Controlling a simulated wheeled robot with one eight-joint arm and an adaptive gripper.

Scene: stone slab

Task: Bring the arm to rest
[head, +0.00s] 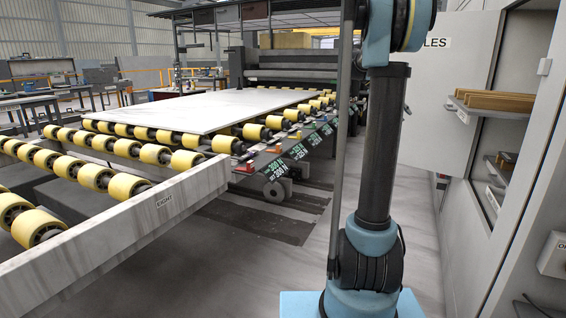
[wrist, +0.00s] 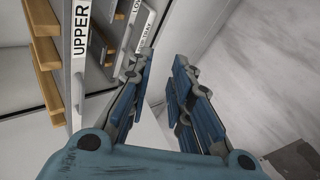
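My gripper (wrist: 163,75) shows in the wrist view. Its two blue and grey fingers stand apart with nothing between them, over the pale floor. The gripper is out of sight in the head view. There, my black and blue arm rises from its base at the right of the middle and leaves the picture at the top. No object is held.
A white cabinet (head: 440,110) with shelves holding wooden boards (head: 497,101) stands at right. A panel marked UPPER (wrist: 80,60) is left of my fingers in the wrist view. A roller conveyor (head: 100,235) carries a pale slab (head: 200,112) at left. Floor between is clear.

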